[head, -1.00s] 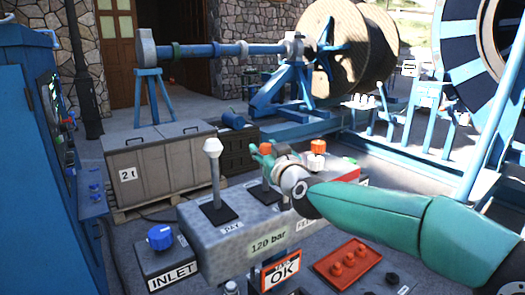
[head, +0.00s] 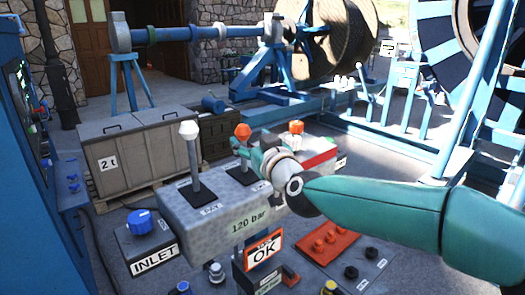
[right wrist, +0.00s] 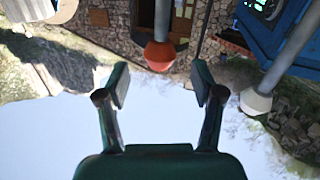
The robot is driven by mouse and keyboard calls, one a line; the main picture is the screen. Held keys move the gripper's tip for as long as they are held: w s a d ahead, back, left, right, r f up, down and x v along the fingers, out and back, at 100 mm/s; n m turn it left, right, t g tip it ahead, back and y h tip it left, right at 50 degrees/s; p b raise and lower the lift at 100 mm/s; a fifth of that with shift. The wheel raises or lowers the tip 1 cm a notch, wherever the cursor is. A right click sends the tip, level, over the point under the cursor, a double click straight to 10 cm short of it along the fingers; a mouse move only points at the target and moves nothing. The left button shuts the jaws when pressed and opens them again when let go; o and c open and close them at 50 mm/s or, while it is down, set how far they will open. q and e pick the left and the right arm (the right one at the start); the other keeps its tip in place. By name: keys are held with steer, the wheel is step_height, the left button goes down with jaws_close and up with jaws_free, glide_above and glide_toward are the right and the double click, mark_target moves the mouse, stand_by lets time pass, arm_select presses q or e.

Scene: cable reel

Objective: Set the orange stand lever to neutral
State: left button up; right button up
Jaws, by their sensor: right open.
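The orange stand lever (head: 242,132) stands on the grey control stand (head: 229,218), its orange knob just above my right gripper (head: 243,148) in the head view. Part of its stem is hidden behind the gripper. In the right wrist view the orange knob (right wrist: 159,55) and its pale stem line up with the gap between the open fingers (right wrist: 161,85), beyond their tips. I cannot tell whether a finger touches the lever. The white-knobbed lever (head: 189,130) stands to its left and also shows in the right wrist view (right wrist: 256,101). My left gripper is not in view.
The blue inlet knob (head: 139,218), an OK sign (head: 264,252) and a red button panel (head: 322,243) surround the stand. A grey crate (head: 130,160) is behind it.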

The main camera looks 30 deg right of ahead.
steer(key=s+a, duration=0.1)
steer(key=s, duration=0.5)
steer(key=shift+s, duration=0.25)
steer(key=shift+f, duration=0.15)
